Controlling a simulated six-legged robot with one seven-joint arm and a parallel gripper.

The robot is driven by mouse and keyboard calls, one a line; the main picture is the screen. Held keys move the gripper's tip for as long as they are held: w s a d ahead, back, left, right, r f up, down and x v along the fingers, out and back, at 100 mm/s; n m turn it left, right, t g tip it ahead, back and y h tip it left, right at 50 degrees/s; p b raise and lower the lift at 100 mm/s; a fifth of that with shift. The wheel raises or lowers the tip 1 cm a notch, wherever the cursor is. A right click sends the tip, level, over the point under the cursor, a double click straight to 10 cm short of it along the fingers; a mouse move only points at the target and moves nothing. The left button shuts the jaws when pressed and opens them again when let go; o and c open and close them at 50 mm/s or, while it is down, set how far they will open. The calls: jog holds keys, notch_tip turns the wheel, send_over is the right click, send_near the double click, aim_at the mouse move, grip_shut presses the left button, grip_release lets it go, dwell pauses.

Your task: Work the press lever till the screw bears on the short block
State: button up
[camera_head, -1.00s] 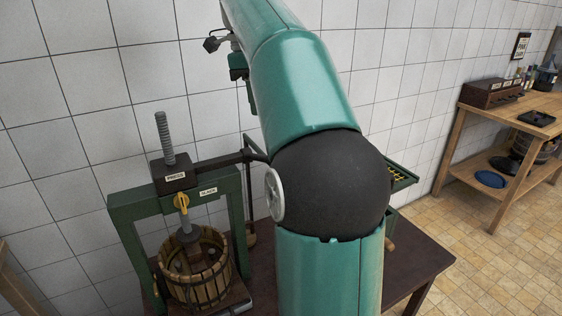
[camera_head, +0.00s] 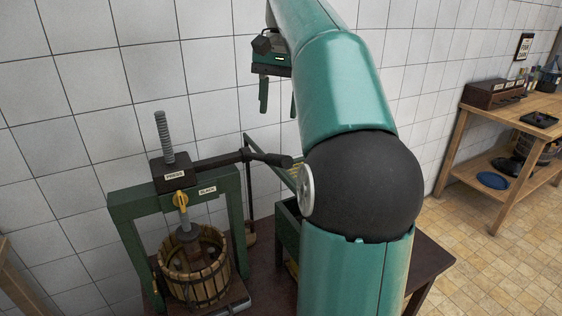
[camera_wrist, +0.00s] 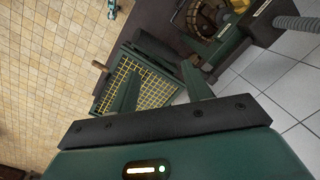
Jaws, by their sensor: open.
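The press (camera_head: 118,210) stands at the left in the head view, with a grey threaded screw (camera_head: 164,140) upright through its head. A dark press lever (camera_head: 222,160) reaches right from the head and ends in a black grip (camera_head: 270,159). A slatted wooden basket (camera_head: 195,283) sits under the screw foot (camera_head: 188,236). I cannot make out the short block. In the wrist view my gripper (camera_wrist: 161,80) also shows spread fingers; the screw (camera_wrist: 297,22) is upper right.
A green crate with a yellow grid (camera_wrist: 147,87) stands right of the press on the dark table (camera_head: 432,262). A white tiled wall (camera_head: 90,100) runs close behind. A wooden bench (camera_head: 470,112) stands far right. My arm hides part of the table.

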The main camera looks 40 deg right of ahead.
aim_at(279, 162)
jog(key=f+n, duration=0.2)
jog(key=f, duration=0.2)
jog(key=f+n, duration=0.3)
jog(key=f, duration=0.2)
jog(key=f+n, duration=0.2)
jog(key=f, duration=0.2)
jog(key=shift+s+a+f+t+y, duration=0.3)
jog(key=shift+s+a, duration=0.05)
jog(key=shift+a, duration=0.05)
grip_shut()
